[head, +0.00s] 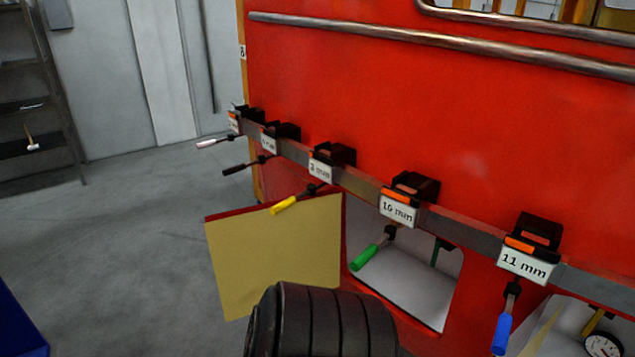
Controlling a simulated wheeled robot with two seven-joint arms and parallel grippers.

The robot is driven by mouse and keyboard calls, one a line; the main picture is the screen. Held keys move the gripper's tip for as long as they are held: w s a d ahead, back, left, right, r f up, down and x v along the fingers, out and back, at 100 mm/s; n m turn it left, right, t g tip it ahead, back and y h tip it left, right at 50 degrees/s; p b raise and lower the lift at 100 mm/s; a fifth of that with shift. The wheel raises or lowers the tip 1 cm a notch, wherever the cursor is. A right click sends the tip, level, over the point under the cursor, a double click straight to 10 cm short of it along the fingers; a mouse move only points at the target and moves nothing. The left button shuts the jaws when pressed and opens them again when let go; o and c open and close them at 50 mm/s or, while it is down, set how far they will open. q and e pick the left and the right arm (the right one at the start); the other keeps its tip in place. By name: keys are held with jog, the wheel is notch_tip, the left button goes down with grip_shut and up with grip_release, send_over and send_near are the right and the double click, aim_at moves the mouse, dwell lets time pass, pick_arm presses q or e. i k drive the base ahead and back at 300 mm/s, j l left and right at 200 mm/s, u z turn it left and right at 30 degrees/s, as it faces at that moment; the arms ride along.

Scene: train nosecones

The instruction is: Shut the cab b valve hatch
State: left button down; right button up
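A hatch door (275,255) with a tan inner face and red edge stands swung open to the left on the red cab wall (400,110). The opening (425,285) beside it shows a pale interior. A second opening (560,325) at the lower right holds a round gauge (603,345) and brass-coloured fittings; a tan slanted panel shows at its left, cut off by the frame. No readable label tells which one is the valve hatch. A black ribbed part of my arm is at the bottom centre, in front of the door's lower right corner. Neither gripper shows.
A grey rail (465,230) crosses the wall above the openings, with black labelled holders. Tools with coloured handles hang from it, including a yellow one (283,206) before the door and a green one (366,257) before the opening.

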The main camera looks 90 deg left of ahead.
aim_at(252, 249)
jog(key=k+j, duration=0.2)
jog(key=j, duration=0.3)
jog(key=k+j, duration=0.25)
jog(key=j, duration=0.25)
jog(key=k+j, duration=0.2)
jog(key=j, duration=0.3)
jog(key=k+j, duration=0.2)
jog(key=j, duration=0.35)
jog(key=k+j, duration=0.25)
jog(key=j, duration=0.25)
jog(key=k+j, duration=0.2)
jog(key=j, duration=0.3)
jog(key=k+j, duration=0.2)
jog(key=j, duration=0.3)
jog(key=k+j, duration=0.2)
jog(key=j, duration=0.3)
